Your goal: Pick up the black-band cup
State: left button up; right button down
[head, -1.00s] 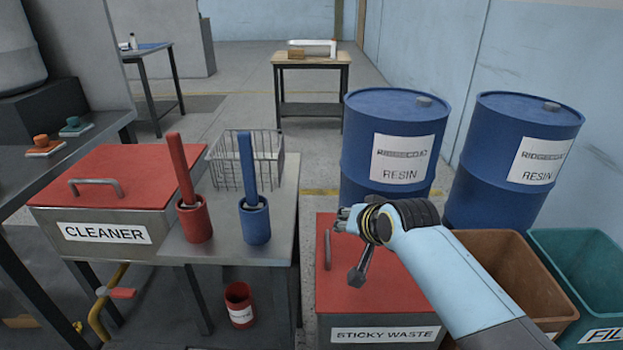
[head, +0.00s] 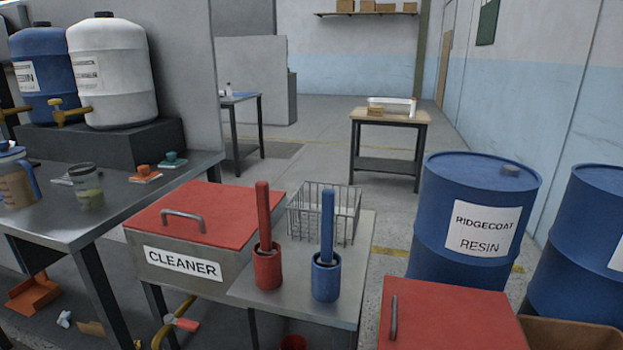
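A small clear cup (head: 88,188) with a dark band around its top and some greenish contents stands upright on the dark metal bench (head: 125,212) at the left. A clear jug (head: 16,182) with a blue handle and brownish contents stands to the left of it, cut off by the picture edge. Neither of my grippers shows in the head view now.
White (head: 113,75) and blue (head: 42,75) drums with taps stand on a dark block behind the cup. Orange (head: 145,175) and teal (head: 172,160) small items lie to its right. The red-lidded cleaner bin (head: 205,208) adjoins a table with red and blue holders.

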aim_at(84, 178)
jog(key=i+j, duration=0.3)
jog(key=i+u, duration=0.15)
jog(key=u, duration=1.6)
